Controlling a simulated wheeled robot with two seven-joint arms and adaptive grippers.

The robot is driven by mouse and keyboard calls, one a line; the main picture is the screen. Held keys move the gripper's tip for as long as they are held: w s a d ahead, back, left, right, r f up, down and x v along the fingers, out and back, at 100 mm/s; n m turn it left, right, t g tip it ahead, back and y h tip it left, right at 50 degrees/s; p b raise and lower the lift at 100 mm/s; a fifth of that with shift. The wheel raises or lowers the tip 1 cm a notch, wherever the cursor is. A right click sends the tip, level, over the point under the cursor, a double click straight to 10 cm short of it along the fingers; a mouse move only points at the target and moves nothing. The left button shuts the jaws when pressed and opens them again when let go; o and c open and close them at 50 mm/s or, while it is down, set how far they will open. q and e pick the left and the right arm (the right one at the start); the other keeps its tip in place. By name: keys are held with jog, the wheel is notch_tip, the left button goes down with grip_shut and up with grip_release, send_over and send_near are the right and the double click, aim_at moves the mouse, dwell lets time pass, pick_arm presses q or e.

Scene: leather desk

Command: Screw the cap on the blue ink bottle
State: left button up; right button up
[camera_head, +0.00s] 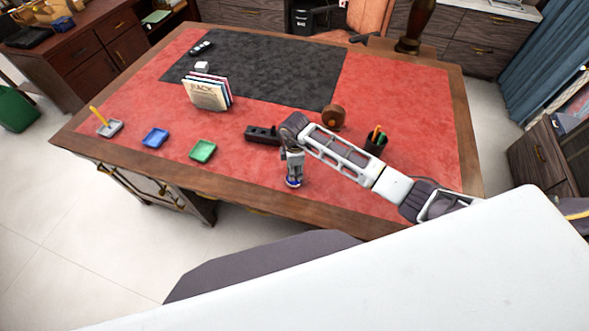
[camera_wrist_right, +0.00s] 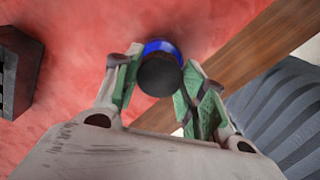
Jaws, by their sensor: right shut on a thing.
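The blue ink bottle (camera_wrist_right: 160,46) stands on the red desk top near the front edge. In the wrist view its blue body shows behind a dark round cap (camera_wrist_right: 158,75). In the head view the bottle (camera_head: 293,183) is a small blue patch under my right gripper (camera_head: 293,176). My right gripper (camera_wrist_right: 159,82) points down over it, with its green-padded fingers on either side of the dark cap and shut on it. The cap overlaps the bottle top in the wrist view; whether its thread is engaged cannot be told. My left gripper is not in view.
A dark block holder (camera_head: 262,135) stands just behind and left of the gripper. A pen cup (camera_head: 376,142) and a brown round object (camera_head: 333,116) are to the right. Green (camera_head: 203,150) and blue (camera_head: 155,137) trays lie left. The desk's wooden front edge (camera_head: 250,195) is close.

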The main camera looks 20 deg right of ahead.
dwell(0.4)
jog(key=shift+s+m, duration=0.1)
jog(key=shift+m, duration=1.9)
jog(key=shift+f, duration=0.1)
jog(key=shift+m, duration=0.3)
jog(key=shift+m, duration=1.8)
jog(key=o, duration=1.1)
jog(key=shift+c, duration=0.2)
